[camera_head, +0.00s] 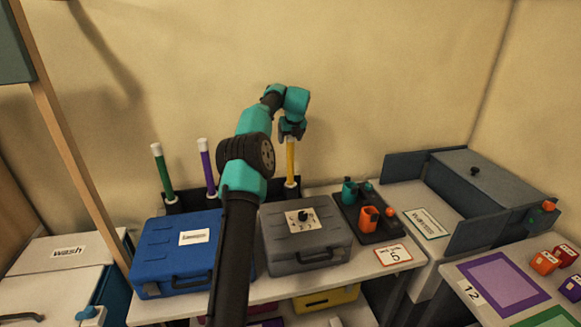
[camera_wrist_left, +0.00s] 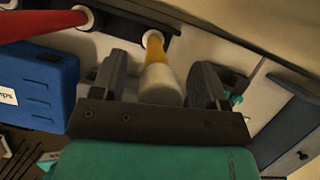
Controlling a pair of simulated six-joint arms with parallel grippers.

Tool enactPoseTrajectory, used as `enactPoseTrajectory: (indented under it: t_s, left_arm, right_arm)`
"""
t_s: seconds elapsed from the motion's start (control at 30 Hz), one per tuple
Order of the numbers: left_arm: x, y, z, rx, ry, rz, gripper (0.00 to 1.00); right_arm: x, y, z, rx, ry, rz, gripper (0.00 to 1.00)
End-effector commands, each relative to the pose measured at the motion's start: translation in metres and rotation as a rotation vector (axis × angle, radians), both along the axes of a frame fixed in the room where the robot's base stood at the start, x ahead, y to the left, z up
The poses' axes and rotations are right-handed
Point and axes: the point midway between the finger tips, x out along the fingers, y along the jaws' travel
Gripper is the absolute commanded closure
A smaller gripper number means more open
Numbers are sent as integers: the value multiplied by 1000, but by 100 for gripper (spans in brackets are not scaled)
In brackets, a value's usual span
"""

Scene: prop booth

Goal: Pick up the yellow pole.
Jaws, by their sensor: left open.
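The yellow pole (camera_head: 291,165) stands upright in a dark rack at the back of the middle table, against the wall. My left gripper (camera_head: 291,131) is at its top end, with the arm reaching in from the front. In the left wrist view the pole's white cap (camera_wrist_left: 162,86) lies between the two open fingers of the left gripper (camera_wrist_left: 161,78), with a gap visible on the finger sides. The yellow shaft (camera_wrist_left: 155,50) runs down to a white ring in the rack. My right gripper is in neither view.
A green pole (camera_head: 163,172) and a purple pole (camera_head: 208,168) stand left in the rack; a red pole (camera_wrist_left: 40,27) shows in the wrist view. A blue case (camera_head: 180,251), a grey case (camera_head: 306,237) and a dark tray (camera_head: 381,234) with small items stand in front.

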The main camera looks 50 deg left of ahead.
Motion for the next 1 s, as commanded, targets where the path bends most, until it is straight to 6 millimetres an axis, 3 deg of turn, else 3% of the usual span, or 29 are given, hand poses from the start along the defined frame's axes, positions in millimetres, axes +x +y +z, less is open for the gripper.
enactPoseTrajectory:
  t_s: [0.33, 1.0]
  left_arm:
    - [0, 0, 0, 0, 0, 0, 34]
    - [0, 0, 0, 0, 0, 0, 98]
  right_arm:
    - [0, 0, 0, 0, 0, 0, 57]
    - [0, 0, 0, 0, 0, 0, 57]
